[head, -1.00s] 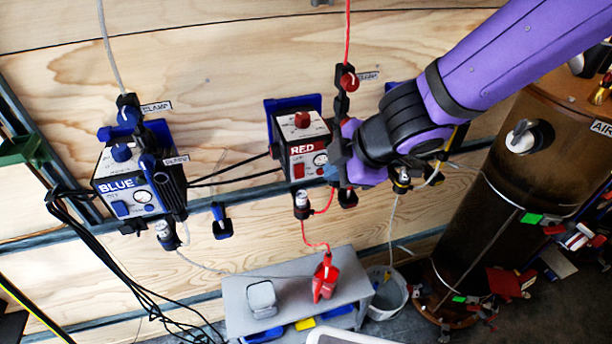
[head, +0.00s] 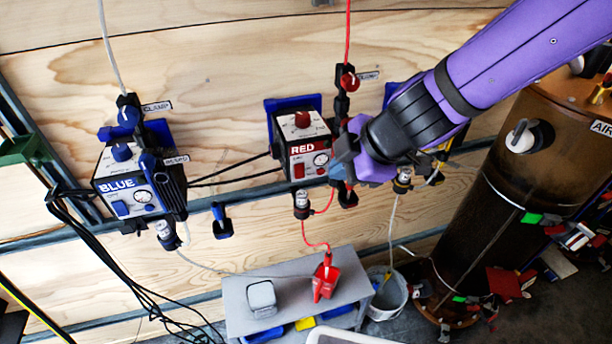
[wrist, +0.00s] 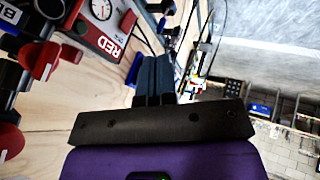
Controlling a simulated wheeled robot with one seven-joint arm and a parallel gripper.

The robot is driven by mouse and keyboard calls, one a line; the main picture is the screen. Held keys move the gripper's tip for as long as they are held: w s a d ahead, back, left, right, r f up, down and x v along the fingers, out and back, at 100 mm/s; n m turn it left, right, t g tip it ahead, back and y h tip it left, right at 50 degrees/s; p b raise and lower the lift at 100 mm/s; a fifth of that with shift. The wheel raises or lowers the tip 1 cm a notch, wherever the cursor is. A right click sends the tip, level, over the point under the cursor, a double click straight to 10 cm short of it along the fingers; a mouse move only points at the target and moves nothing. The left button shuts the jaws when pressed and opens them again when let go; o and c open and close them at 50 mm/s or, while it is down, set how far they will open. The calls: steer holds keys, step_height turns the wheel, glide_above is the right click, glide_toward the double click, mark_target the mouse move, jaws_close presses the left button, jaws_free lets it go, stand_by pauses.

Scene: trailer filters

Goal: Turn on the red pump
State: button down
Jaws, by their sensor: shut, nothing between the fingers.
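The red pump (head: 296,148) is a white-faced box labelled RED on the wooden wall. It has a red knob (head: 302,119) on top, a small round gauge (head: 320,159) and a red rocker switch (head: 298,171) low on its front. My gripper (head: 336,170) is at the pump's right side, near the gauge; I cannot tell whether it touches. In the wrist view my gripper (wrist: 153,70) is shut and empty, its dark fingers together. The red pump (wrist: 98,28) shows tilted there at upper left, beside the fingers. The switch's position is unclear.
The blue pump (head: 122,180) is on the wall to the left. A red clamp knob (head: 348,82) is above my gripper. Hoses and cables hang below. A brown tank (head: 500,220) stands at right.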

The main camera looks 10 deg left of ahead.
mark_target(297, 177)
steer(key=shift+f, duration=0.1)
steer(key=shift+w+a+f, duration=0.9)
steer(key=shift+a+f, duration=0.35)
steer(key=shift+f, duration=0.15)
steer(key=shift+w+a+f, duration=0.9)
steer(key=shift+a+f, duration=0.35)
steer(key=shift+f, duration=0.2)
steer(key=shift+w+a+f, duration=0.9)
steer(key=shift+a+f, duration=0.35)
steer(key=shift+f, duration=0.15)
steer(key=shift+w+a+f, duration=0.1)
steer(key=shift+w, duration=0.1)
steer(key=shift+r, duration=0.85)
